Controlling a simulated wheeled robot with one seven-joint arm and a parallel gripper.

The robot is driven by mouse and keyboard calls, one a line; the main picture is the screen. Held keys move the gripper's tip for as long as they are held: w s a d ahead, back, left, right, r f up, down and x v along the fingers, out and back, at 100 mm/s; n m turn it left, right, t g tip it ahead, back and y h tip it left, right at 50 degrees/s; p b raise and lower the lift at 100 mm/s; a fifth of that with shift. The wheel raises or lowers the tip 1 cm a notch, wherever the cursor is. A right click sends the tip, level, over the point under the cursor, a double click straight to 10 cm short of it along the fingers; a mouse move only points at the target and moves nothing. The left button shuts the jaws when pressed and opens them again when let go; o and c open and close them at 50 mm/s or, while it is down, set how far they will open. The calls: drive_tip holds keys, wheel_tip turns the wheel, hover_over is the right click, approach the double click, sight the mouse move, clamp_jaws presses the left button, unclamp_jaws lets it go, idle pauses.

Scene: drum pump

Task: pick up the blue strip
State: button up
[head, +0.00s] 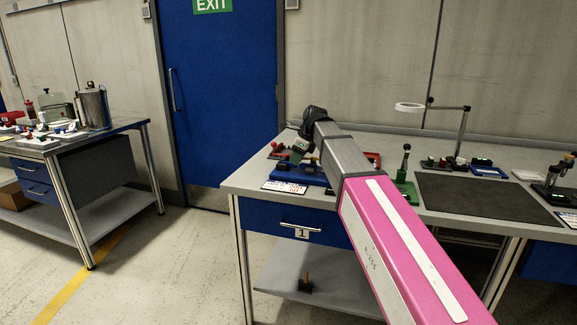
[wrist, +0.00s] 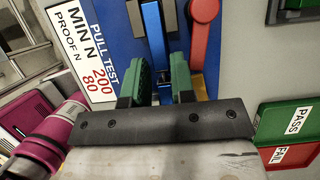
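The blue strip (wrist: 152,28) shows in the wrist view as a bright blue narrow bar running up from between my gripper's fingers, over a darker blue pull test base (wrist: 112,22). My gripper (wrist: 163,72) has two green fingers standing apart, one on each side of the strip's lower end. A gap shows between them, and I see no clear contact with the strip. In the head view my gripper (head: 299,152) is low over the blue base (head: 300,174) on the bench. The strip cannot be made out there.
A red lever (wrist: 199,45) stands just right of the fingers. A white PULL TEST label (wrist: 85,50) lies on the left. A green PASS tray (wrist: 284,118) and a red FAIL tray (wrist: 285,156) sit to the right. A black mat (head: 480,198) lies farther right on the bench.

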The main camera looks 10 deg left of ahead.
drive_tip(key=shift+x, duration=0.75)
clamp_jaws()
drive_tip(key=shift+r, duration=0.15)
drive_tip(key=shift+r, duration=0.55)
drive_tip(key=r, duration=0.3)
drive_tip(key=shift+s+a+r, duration=0.1)
drive_tip(key=shift+s+a, duration=0.1)
drive_tip(key=shift+s, duration=0.1)
drive_tip(key=s+a+r, duration=0.6)
drive_tip(key=s+r, duration=0.2)
drive_tip(key=r, duration=0.1)
drive_tip(key=shift+s+a+r, duration=0.25)
drive_tip(key=shift+s+a, duration=0.05)
drive_tip(key=shift+a, duration=0.1)
